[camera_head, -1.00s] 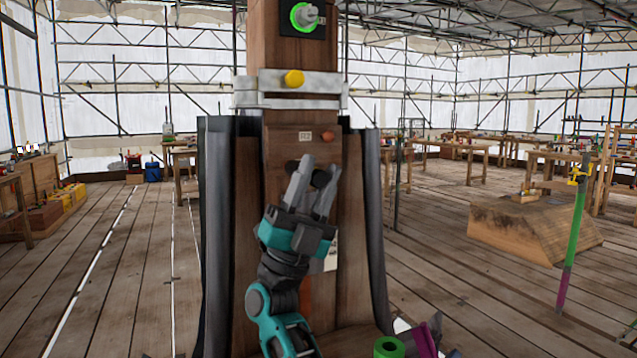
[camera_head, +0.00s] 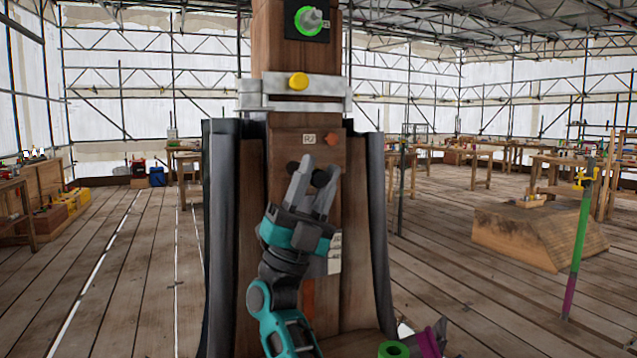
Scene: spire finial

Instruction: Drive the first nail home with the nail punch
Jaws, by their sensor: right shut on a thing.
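The brown wooden post (camera_head: 290,60) stands upright in the middle of the head view, with a small label and an orange-brown piece (camera_head: 331,139) on its front. My right gripper (camera_head: 313,178) is in front of the post, fingers pointing up, just below the label. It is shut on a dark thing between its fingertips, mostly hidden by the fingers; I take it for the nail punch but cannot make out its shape. Dark round spots show on the post beside the fingertips. No nail can be made out clearly. My left gripper is not in view.
A pale metal clamp (camera_head: 318,105) with a yellow knob (camera_head: 298,81) crosses the post above. Higher is a green ring (camera_head: 304,21) on a black plate. Dark grey sheeting (camera_head: 222,230) flanks the post. A green and purple pole (camera_head: 579,240) stands right. The plank floor at left is open.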

